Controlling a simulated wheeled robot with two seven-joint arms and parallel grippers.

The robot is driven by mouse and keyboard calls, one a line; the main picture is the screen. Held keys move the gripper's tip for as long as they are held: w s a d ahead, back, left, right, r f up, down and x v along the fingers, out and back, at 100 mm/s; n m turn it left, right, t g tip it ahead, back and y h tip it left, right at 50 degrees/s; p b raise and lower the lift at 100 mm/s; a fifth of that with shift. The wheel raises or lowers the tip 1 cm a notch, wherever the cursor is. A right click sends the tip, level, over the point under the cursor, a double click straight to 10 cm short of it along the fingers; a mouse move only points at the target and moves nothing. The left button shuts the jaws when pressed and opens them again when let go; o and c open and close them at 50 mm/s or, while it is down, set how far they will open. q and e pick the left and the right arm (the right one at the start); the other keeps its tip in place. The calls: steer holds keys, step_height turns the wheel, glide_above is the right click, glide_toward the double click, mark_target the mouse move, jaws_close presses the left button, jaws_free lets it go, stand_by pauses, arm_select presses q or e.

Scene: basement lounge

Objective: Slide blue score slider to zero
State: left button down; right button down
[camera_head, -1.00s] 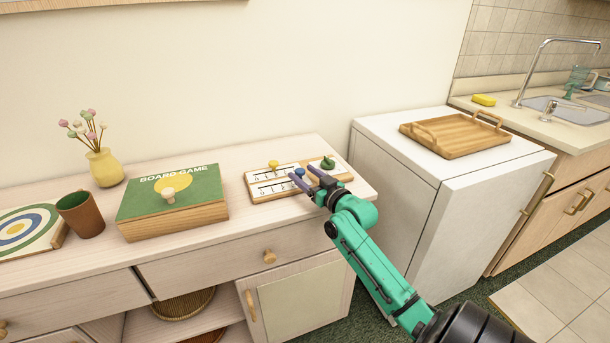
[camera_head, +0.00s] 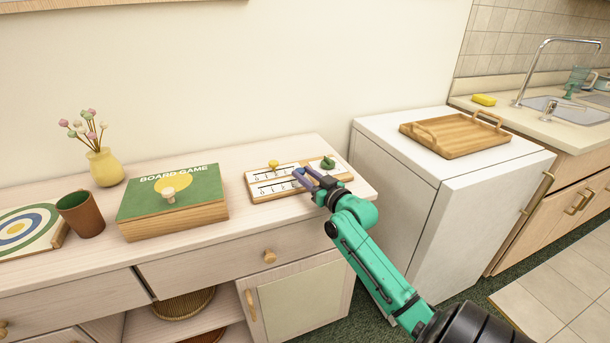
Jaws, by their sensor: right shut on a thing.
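The score board (camera_head: 262,196) is a wooden board with white marked scales, lying near the right end of the cabinet top. A yellow knob (camera_head: 274,163) stands on its far scale. My right gripper (camera_head: 304,174) reaches over the board from the lower right and is shut on the blue score slider. The slider's blue knob sits on the near scale, right of its middle, and is mostly hidden by the fingers. My left gripper is not in view.
A green pear-shaped piece (camera_head: 328,162) sits at the board's right end, close to my fingers. A board game box (camera_head: 150,226), brown cup (camera_head: 82,214) and yellow vase (camera_head: 104,168) stand to the left. A white cabinet (camera_head: 390,156) carries a wooden tray (camera_head: 455,138).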

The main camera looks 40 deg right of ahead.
mark_target(262, 193)
stand_by(0.8)
steer(key=shift+w+a+r+p, duration=0.1)
steer(key=shift+a+r+p, duration=0.05)
steer(key=shift+a+p, duration=0.2)
steer(key=a+p, duration=0.1)
steer(key=a, duration=0.1)
steer(key=w+a+p, duration=0.2)
steer(key=a+p, duration=0.1)
steer(key=shift+a+r, duration=0.15)
steer(key=shift+a, duration=0.15)
steer(key=a, duration=0.1)
steer(key=w+a+p, duration=0.1)
steer(key=a, duration=0.1)
steer(key=w+a, duration=0.1)
steer(key=a, duration=0.1)
steer(key=shift+a+f, duration=0.2)
steer(key=shift+f, duration=0.05)
steer(key=c, duration=0.7)
jaws_free()
steer(key=shift+o, duration=1)
steer(key=shift+a, duration=0.15)
